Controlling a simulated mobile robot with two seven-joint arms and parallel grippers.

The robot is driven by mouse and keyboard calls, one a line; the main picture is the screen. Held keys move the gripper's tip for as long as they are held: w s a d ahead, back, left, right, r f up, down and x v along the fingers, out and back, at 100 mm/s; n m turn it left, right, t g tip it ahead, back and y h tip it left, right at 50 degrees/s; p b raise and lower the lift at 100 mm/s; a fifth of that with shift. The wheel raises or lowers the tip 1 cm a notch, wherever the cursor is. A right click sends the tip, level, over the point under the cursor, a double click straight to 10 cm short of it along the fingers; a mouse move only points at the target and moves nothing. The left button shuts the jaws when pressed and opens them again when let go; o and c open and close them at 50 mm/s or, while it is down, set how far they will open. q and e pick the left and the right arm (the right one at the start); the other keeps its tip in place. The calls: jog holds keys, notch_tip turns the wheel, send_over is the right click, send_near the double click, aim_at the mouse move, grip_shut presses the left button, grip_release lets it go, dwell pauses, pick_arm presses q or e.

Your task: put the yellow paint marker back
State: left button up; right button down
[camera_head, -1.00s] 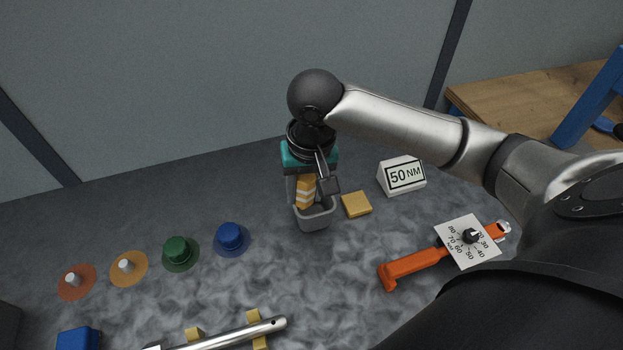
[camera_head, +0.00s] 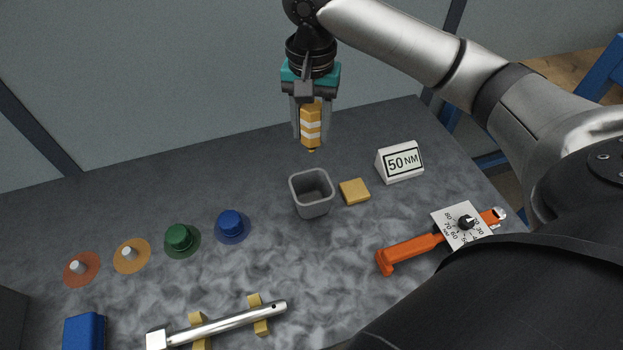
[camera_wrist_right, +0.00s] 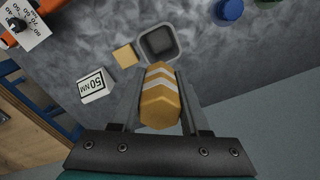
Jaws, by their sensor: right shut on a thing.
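The yellow paint marker (camera_head: 311,128) has white chevron stripes and hangs upright, tip down, between the fingers of my right gripper (camera_head: 310,122). The gripper is shut on it. In the right wrist view the marker (camera_wrist_right: 160,98) shows between both fingers. A grey open square cup (camera_head: 312,208) stands on the bench below the marker and a little nearer to the camera. The cup (camera_wrist_right: 174,53) looks empty. The marker is in the air, apart from the cup. My left gripper is not in view.
A yellow block (camera_head: 355,191) sits right beside the cup, and a 50 NM sign (camera_head: 400,161) stands farther right. An orange torque wrench (camera_head: 412,250) lies at the right. Blue (camera_head: 231,228) and green caps (camera_head: 180,239) are at the left. A metal bar (camera_head: 228,323) rests in front.

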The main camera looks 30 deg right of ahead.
jog(key=shift+f+b, duration=1.35)
jog(key=shift+f, duration=7.55)
jog(key=shift+f, duration=0.2)
jog(key=shift+c, duration=2)
grip_release()
jog(key=shift+f+b, duration=0.15)
jog(key=shift+b, duration=0.65)
notch_tip(320, 180, up, 16)
jog(key=p, duration=0.4)
jog(key=shift+s+a+f, duration=0.1)
jog(key=shift+a+f, duration=0.05)
jog(key=shift+f, duration=0.05)
